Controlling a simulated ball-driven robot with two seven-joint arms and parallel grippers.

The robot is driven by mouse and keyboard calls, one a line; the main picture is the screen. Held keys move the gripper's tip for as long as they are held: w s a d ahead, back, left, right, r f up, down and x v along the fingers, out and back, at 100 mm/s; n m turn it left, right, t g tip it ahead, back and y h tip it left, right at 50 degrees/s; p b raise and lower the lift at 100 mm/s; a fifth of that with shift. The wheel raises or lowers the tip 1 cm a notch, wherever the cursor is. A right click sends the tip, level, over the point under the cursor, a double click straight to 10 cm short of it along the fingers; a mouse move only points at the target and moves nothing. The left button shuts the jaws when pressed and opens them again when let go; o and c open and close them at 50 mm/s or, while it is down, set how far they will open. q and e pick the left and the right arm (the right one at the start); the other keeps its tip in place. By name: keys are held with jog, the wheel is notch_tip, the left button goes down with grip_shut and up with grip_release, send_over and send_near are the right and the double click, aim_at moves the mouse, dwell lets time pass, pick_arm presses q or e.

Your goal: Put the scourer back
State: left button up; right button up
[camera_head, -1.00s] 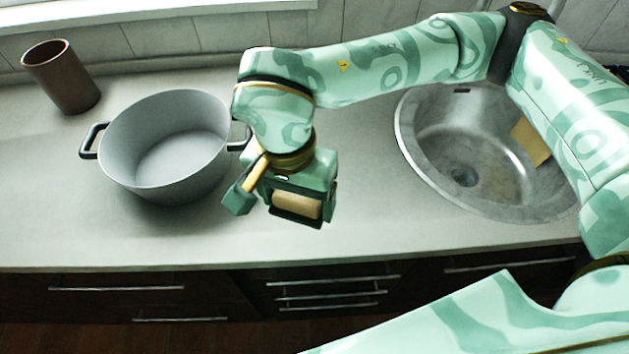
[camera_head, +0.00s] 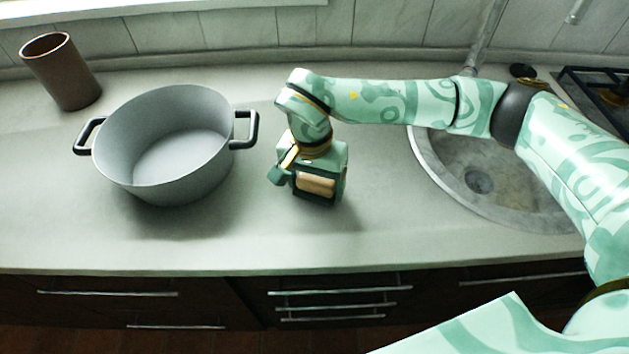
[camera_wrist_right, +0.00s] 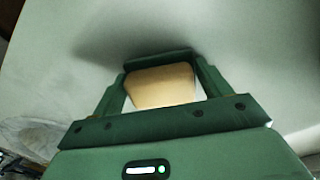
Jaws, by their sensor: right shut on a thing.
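My right gripper (camera_head: 318,192) is shut on a tan block, which I take to be the scourer (camera_head: 315,184), over the counter between the pot and the sink. The right wrist view also shows the scourer (camera_wrist_right: 160,86) between the green fingers of my right gripper (camera_wrist_right: 158,75). The fingers are low, close to the counter. I cannot tell whether the scourer touches the counter. My left gripper is not in view.
A grey pot (camera_head: 165,150) with two black handles stands left of the gripper. A brown cup (camera_head: 62,75) is behind it. The round metal sink (camera_head: 490,190) is at the right, partly covered by my arm. A hob (camera_head: 605,90) is at the far right. The front counter is clear.

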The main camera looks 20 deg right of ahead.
aim_at(311, 179)
jog(key=o, duration=1.1)
notch_tip(311, 179, up, 12)
jog(key=p, duration=0.3)
jog(key=shift+w+a, duration=0.15)
jog(key=shift+a, duration=0.2)
jog(key=shift+r, duration=0.1)
